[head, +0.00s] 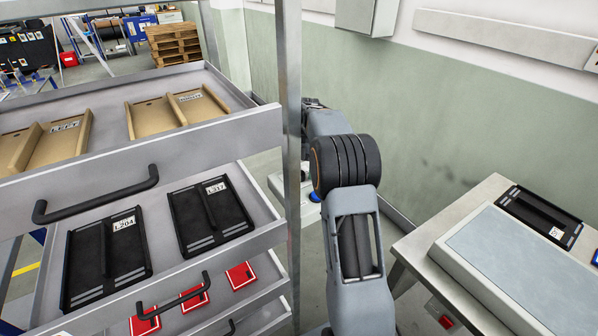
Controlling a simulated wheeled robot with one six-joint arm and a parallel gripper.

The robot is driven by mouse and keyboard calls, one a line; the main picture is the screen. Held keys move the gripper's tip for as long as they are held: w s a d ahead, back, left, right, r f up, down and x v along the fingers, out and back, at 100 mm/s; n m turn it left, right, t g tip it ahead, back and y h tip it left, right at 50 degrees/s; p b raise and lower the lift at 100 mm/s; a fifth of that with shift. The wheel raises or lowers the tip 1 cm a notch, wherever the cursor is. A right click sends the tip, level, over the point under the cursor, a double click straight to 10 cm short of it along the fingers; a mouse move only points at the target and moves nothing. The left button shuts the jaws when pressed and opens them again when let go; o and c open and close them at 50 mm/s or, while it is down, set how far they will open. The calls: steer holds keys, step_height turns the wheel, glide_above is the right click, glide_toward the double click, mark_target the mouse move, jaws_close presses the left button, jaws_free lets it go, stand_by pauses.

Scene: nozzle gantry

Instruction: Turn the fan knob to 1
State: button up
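No fan and no fan knob can be made out in the head view. My arm reaches away from me in the middle of the picture, past the right side of a grey metal post. Its far end is partly hidden behind the post and its own dark joint. The fingers of my gripper do not show, and nothing held can be seen.
Left of the post (290,150), a grey drawer rack (120,165) has drawers pulled out, holding tan trays (160,117), black trays (213,217) and red pieces (240,276). A bench (410,240) with a pale panel (520,270) stands right. A green wall (430,130) rises behind.

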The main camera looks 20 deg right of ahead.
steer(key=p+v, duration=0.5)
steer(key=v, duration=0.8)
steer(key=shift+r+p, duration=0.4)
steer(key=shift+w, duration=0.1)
